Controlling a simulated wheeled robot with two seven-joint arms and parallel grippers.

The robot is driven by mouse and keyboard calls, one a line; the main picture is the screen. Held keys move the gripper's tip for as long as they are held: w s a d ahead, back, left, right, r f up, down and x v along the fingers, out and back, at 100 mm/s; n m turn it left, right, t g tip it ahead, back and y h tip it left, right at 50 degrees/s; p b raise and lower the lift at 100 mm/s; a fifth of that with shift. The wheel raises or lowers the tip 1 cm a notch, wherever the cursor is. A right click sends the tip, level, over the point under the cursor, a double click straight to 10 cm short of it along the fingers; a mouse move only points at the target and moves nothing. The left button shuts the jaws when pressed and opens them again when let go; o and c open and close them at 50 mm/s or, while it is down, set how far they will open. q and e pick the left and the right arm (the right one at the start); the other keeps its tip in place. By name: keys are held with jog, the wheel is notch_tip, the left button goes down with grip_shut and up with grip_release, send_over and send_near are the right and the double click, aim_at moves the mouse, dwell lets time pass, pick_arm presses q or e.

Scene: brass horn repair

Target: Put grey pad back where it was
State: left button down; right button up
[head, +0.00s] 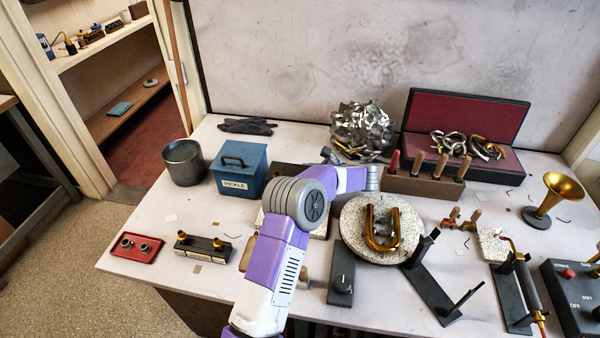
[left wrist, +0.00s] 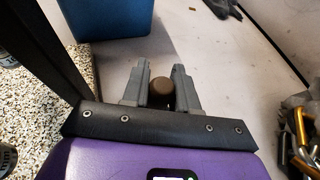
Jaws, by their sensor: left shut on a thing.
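My left gripper (left wrist: 160,72) is shut on a brown, round-topped thing (left wrist: 160,91), seen between its two grey fingers in the left wrist view. The rest of that thing is hidden, so I cannot tell whether it belongs to a pad. In the head view my left arm reaches over the middle of the table, and its fingers cannot be made out. A pale grey speckled square pad (head: 494,244) lies on the right side of the table. Another pale slab (head: 320,228) is mostly covered by my arm. My right gripper is not in view.
A blue PICKLE box (head: 238,170) and metal pot (head: 183,163) stand left of the arm. Crumpled metal (head: 362,130) and a tool rack (head: 432,187) stand behind. A round speckled disc (head: 356,243) holds a brass U-tube (head: 392,240).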

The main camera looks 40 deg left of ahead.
pick_arm(q)
jog(key=x, duration=0.2)
jog(key=shift+a+f+b, duration=0.15)
jog(key=shift+a+b, duration=0.15)
jog(key=shift+b, duration=0.05)
jog(key=shift+f, duration=0.2)
jog(key=shift+d+r, duration=0.1)
jog(key=c, duration=0.9)
grip_release()
jog(key=shift+o, duration=0.2)
jog(key=p+v, duration=0.2)
jog(key=v, duration=1)
jog(key=shift+r, duration=0.1)
